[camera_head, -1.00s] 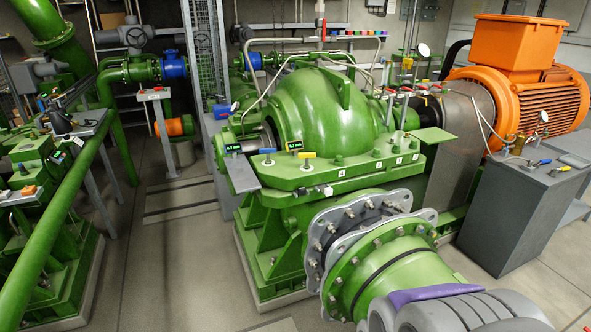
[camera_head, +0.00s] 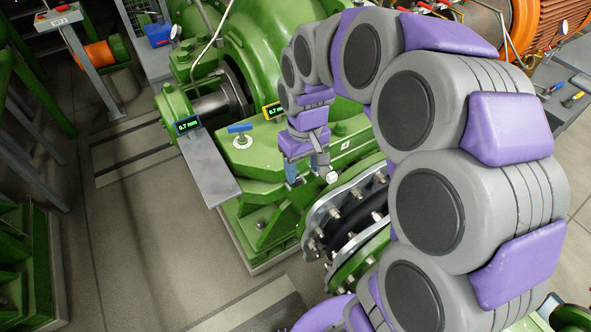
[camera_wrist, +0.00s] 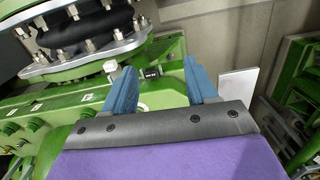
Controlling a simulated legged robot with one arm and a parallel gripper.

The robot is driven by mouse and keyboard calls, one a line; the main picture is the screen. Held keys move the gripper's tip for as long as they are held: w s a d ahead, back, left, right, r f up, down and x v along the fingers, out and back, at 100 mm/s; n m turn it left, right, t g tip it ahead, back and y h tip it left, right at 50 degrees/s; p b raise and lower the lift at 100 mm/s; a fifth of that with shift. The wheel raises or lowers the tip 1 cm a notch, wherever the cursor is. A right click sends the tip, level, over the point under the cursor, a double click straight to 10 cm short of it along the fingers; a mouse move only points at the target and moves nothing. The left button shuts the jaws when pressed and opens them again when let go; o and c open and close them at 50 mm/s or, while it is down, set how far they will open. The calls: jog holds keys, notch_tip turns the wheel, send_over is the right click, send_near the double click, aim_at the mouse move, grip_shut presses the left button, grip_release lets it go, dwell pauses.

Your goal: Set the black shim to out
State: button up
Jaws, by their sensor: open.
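In the wrist view, a small black block, apparently the black shim (camera_wrist: 152,73), lies on the green casing flange. It shows between the two blue fingers of my gripper (camera_wrist: 158,72), nearer the left finger. The fingers are open, with nothing clamped between them. I cannot tell how far above the block the tips are. In the head view, my gripper (camera_head: 306,173) points down over the front edge of the green casing flange (camera_head: 262,165). The block is not clearly visible there, behind or beside the fingers.
A white knob (camera_head: 331,177) stands close to my gripper, also in the wrist view (camera_wrist: 110,66). The bolted coupling (camera_head: 345,215) lies just below and right.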

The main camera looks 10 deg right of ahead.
jog(key=w+d+f+p, duration=0.1)
jog(key=w+f+p, duration=0.1)
jog(key=w, duration=0.9)
jog(key=shift+t, duration=0.3)
notch_tip(320, 180, down, 17)
jog(key=shift+d+f+b, duration=0.1)
jog(key=shift+b, duration=1.05)
grip_shut()
